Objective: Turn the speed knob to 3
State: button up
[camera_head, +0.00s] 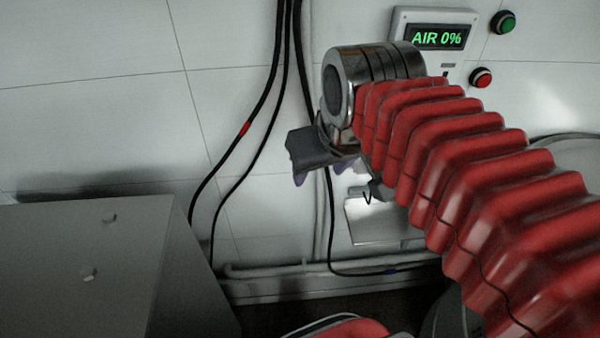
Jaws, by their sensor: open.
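No knob marked with speed numbers can be made out in the head view. A wall panel with a green display reading "AIR 0%" (437,37) is at the upper right, its lower part partly covered by my red bellows-covered arm. My gripper (322,172) is left of the arm, below its metal wrist, with purplish fingertips pointing down. It is open, with nothing seen between the fingers. It appears in front of the white wall and cables, apart from the panel.
A green button (503,22) and a red button (481,77) are on the wall. Black cables (262,105) hang left of my gripper. A grey cabinet (60,250) with two small light pieces on it fills the lower left. Pipes (290,268) run low along the wall.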

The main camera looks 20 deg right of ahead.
jog(key=shift+s+a+f, duration=0.3)
jog(key=shift+a+f, duration=0.1)
jog(key=shift+f, duration=0.2)
jog(key=shift+s+a+f, duration=0.3)
jog(key=shift+a+f, duration=0.05)
jog(key=shift+f, duration=0.3)
jog(key=shift+s+a+f, duration=0.3)
jog(key=shift+a+f, duration=0.1)
jog(key=shift+f, duration=0.2)
jog(key=shift+d, duration=0.1)
jog(key=w+d+r+m, duration=0.2)
jog(key=d+r, duration=0.2)
jog(key=d, duration=0.3)
jog(key=w+d+r+m+g+h, duration=0.1)
jog(key=w+d+r+m, duration=0.1)
jog(key=d+r, duration=0.35)
jog(key=w+d+r+m, duration=0.1)
jog(key=w+d+r, duration=0.1)
jog(key=d, duration=0.7)
jog(key=d+r, duration=0.7)
jog(key=r, duration=0.1)
notch_tip(320, 180, up, 5)
jog(key=s+a+n+y, duration=0.1)
jog(key=a+n, duration=0.1)
jog(key=a, duration=0.1)
jog(key=shift+s+r+n, duration=0.2)
jog(key=shift+s+n, duration=0.05)
jog(key=shift+n, duration=0.15)
